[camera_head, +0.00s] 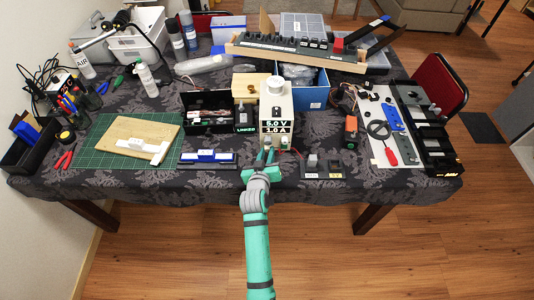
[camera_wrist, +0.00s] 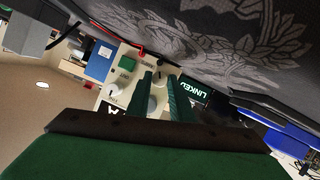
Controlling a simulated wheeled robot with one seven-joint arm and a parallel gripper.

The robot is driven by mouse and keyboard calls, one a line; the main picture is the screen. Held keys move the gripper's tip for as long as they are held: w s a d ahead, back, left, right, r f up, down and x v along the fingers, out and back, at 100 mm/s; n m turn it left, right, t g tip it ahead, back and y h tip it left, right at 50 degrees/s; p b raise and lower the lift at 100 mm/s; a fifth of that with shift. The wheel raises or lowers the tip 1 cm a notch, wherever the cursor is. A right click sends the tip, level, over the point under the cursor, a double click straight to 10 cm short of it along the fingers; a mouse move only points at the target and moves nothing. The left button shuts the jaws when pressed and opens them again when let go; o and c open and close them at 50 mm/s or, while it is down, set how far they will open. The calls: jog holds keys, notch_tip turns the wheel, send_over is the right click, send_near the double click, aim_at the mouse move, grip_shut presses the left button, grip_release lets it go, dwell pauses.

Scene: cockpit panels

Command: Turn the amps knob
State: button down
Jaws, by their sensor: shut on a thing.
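The white power supply (camera_head: 277,108) stands near the table's front edge, with a display reading 5.0 V and 1.0 A. My gripper (camera_head: 265,157) is at its lower front face. In the wrist view the green fingers of my gripper (camera_wrist: 160,95) reach to the white panel (camera_wrist: 133,82), shut on a pale knob (camera_wrist: 154,103) between them. Its label is hidden, so I cannot read whether it is the amps knob. Another pale knob (camera_wrist: 113,90) sits apart to the left, outside the fingers. A green part (camera_wrist: 127,63) is also on the panel.
A blue-and-white part (camera_head: 208,156) lies left of my gripper, and a small dark switch panel (camera_head: 322,166) lies right. A blue bin (camera_head: 312,92) is behind. The floor in front is clear.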

dwell(0.5)
jog(key=c, duration=1.6)
grip_release()
jog(key=shift+o, duration=0.2)
jog(key=v, duration=1)
jog(key=shift+s+r, duration=0.1)
jog(key=shift+s, duration=0.3)
jog(key=s+f+y, duration=0.1)
jog(key=s+f, duration=0.1)
jog(key=s, duration=0.8)
jog(key=s+f+y, duration=0.1)
jog(key=s+f, duration=0.2)
jog(key=s, duration=0.7)
jog(key=s+r+m, duration=0.1)
jog(key=s+r, duration=0.3)
jog(key=s, duration=0.4)
jog(key=s+d+r+m+t, duration=0.1)
jog(key=s+r, duration=0.3)
jog(key=s, duration=0.5)
jog(key=shift+s+d+r+t, duration=0.2)
jog(key=shift+d+r+t, duration=0.1)
jog(key=shift+d, duration=0.05)
